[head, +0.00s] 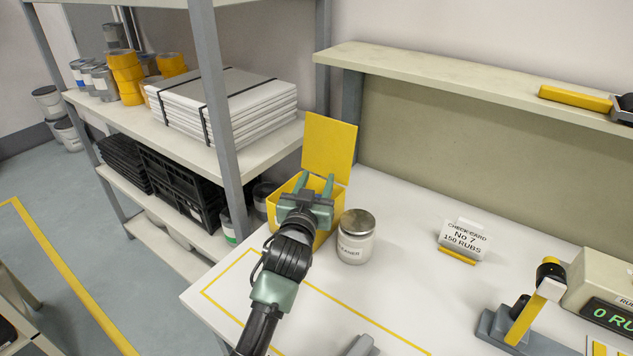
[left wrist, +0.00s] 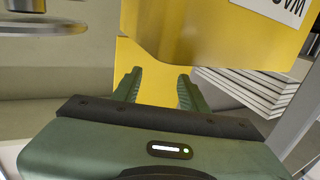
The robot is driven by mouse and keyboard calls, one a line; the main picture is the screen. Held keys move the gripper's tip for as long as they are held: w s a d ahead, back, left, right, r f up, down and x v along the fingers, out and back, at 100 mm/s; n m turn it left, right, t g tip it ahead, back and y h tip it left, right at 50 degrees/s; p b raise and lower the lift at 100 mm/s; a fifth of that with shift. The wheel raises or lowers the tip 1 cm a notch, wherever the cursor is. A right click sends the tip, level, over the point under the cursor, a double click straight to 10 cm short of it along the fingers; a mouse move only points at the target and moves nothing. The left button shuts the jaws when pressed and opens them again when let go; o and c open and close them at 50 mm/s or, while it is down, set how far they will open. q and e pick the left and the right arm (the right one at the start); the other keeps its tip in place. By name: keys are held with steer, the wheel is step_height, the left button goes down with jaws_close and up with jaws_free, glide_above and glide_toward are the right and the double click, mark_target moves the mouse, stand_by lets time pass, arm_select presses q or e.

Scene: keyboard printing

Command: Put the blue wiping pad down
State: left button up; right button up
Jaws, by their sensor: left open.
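My left gripper (head: 315,181) is open over a yellow box (head: 328,232) whose yellow lid (head: 330,147) stands raised behind it. In the left wrist view the two green fingers (left wrist: 160,73) are apart, with nothing seen between them but yellow surface behind. The box's yellow wall (left wrist: 205,30) with part of an upside-down white label fills the top of that view. I see no blue wiping pad in either view; the box's inside is hidden by the gripper and walls. My right gripper is not in view.
A cleaner jar (head: 356,240) with a metal lid stands just right of the box. Shelving (head: 217,95) rises at the left. The tabletop (head: 400,285) between jar and device is mostly clear.

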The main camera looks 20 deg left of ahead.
arm_select(q)
steer(key=shift+r, duration=0.1)
steer(key=s, duration=1.2)
steer(key=shift+d+r+b, duration=0.25)
steer(key=shift+r+b, duration=0.15)
steer(key=shift+b, duration=0.05)
